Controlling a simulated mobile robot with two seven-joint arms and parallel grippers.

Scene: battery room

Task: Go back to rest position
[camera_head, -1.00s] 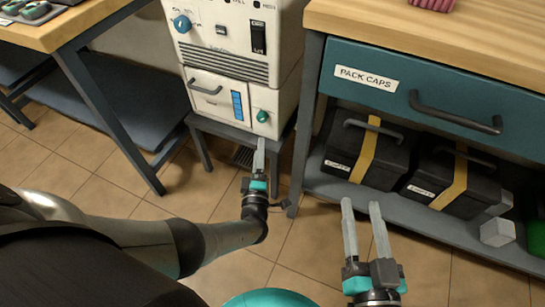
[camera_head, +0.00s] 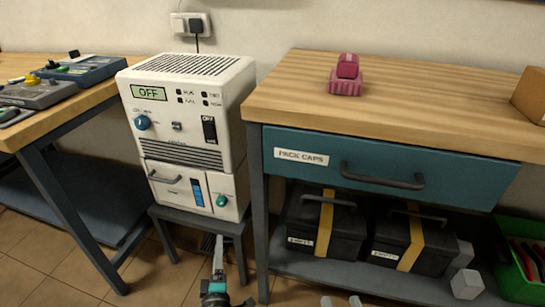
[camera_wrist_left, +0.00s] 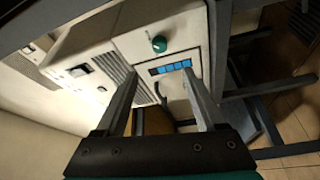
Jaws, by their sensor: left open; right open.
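My left gripper (camera_head: 217,262) is low in front of the white machine on its grey stand, pointing up in the head view. In the left wrist view its two fingers (camera_wrist_left: 160,98) stand apart with nothing between them, and the machine's lower drawer front and green knob show beyond. My right gripper (camera_head: 340,301) shows only as two fingertips at the bottom edge of the head view, apart and empty, in front of the low shelf.
The white machine (camera_head: 190,115) shows OFF. Right of it is a workbench (camera_head: 420,105) with a shut PACK CAPS drawer (camera_head: 380,160), and black cases (camera_head: 325,228) on its lower shelf. A left table (camera_head: 60,115) holds devices. Tiled floor (camera_head: 60,270) is open at lower left.

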